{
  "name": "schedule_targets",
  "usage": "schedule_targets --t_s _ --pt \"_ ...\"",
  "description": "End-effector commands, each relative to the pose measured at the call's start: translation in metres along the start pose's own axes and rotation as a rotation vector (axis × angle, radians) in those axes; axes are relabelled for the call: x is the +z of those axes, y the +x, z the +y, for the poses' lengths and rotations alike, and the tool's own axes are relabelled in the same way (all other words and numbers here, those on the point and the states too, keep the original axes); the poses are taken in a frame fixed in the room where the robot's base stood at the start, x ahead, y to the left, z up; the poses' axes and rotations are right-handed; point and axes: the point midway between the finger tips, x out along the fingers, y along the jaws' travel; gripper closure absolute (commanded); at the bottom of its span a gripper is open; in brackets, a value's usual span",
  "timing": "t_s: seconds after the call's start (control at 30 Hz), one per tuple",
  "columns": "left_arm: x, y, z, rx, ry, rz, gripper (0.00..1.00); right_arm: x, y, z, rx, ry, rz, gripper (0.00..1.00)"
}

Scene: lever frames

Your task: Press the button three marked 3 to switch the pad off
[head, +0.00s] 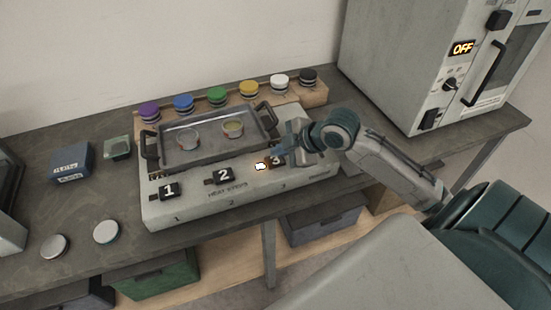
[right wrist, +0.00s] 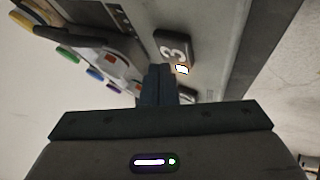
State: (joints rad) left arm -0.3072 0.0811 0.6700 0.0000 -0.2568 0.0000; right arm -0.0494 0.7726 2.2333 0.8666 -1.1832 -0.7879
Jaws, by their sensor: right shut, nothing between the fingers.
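The heat-step pad (head: 230,210) stands on the grey bench, with black blocks marked 1 (head: 169,190), 2 (head: 223,175) and 3 (head: 276,161) along its front. The button marked 3 is partly hidden by my right gripper (head: 289,149) in the head view. In the right wrist view the button 3 (right wrist: 173,48) shows just beyond the fingertips, with a lit lamp (right wrist: 182,70) at its edge. The lamp also glows in the head view (head: 260,166). My right gripper (right wrist: 157,72) is shut and empty, close to button 3; contact cannot be told. My left gripper is out of view.
A handled grey tray (head: 178,157) with two dishes sits on the pad. Several coloured-lid jars (head: 217,95) line a wooden rack behind. A large cabinet (head: 395,60) reading OFF stands at right. A blue box (head: 70,162) and two round lids (head: 106,231) lie at left.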

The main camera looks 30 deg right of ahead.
Motion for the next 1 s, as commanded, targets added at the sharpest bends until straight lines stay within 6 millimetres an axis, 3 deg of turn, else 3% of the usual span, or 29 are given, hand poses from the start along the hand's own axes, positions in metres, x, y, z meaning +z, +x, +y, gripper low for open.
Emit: schedule_targets --t_s 1.0 --pt "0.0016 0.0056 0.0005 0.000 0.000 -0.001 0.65 0.0065 0.0087 -0.0065 0.000 0.001 -0.001 1.00"
